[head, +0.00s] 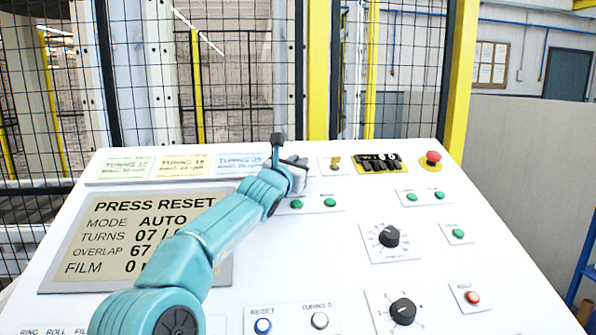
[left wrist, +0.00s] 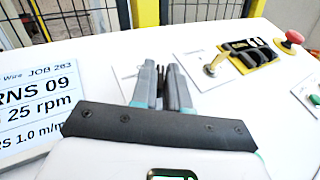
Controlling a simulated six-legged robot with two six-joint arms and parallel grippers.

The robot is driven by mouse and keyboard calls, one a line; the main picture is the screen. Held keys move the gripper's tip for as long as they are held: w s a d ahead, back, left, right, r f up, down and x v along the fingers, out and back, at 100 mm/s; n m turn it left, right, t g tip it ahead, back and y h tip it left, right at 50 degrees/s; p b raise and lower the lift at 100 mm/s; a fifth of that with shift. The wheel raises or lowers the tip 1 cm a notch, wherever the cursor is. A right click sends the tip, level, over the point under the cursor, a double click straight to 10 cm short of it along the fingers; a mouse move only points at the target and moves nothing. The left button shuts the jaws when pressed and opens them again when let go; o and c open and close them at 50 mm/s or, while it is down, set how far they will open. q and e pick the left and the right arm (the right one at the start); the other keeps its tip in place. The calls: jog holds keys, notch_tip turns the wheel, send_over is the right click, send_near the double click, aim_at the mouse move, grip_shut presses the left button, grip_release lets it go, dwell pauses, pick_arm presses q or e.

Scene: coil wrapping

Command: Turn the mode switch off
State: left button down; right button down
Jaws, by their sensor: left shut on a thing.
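The sloped white control panel (head: 300,240) fills the lower head view. My left gripper (head: 299,161) is at its upper middle, right of the small display cards. In the left wrist view its two grey fingers (left wrist: 161,68) are shut on a small dark piece, which I take to be the mode switch (left wrist: 161,76). The fingers hide most of it, so its setting cannot be read. A pale label plate shows beside the fingers. The screen (head: 130,205) reads "PRESS RESET" and "MODE AUTO". My right gripper is in neither view.
Right of the gripper are a brass key switch (head: 335,162), a black counter block on yellow (head: 378,163) and a red mushroom button (head: 432,159). Green buttons (head: 330,202) and black knobs (head: 389,237) lie nearer. A mesh fence (head: 230,80) stands behind the panel.

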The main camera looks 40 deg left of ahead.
pick_arm(q)
jog(key=shift+f, duration=0.4)
jog(key=c, duration=1.5)
grip_release()
jog(key=o, duration=0.3)
jog(key=shift+s, duration=0.1)
jog(key=shift+s+r, duration=0.1)
jog(key=shift+r, duration=0.05)
jog(key=shift+b, duration=0.3)
jog(key=b+v, duration=0.4)
jog(key=v, duration=0.1)
jog(key=shift+f, duration=0.35)
jog(key=b+v, duration=0.1)
jog(key=v, duration=0.2)
jog(key=b+v, duration=0.1)
jog(key=v, duration=0.3)
jog(key=r+b+v, duration=0.1)
jog(key=v, duration=0.2)
jog(key=shift+s+b, duration=0.25)
jog(key=shift+b, duration=0.1)
jog(key=shift+s+d, duration=0.1)
jog(key=shift+s, duration=0.15)
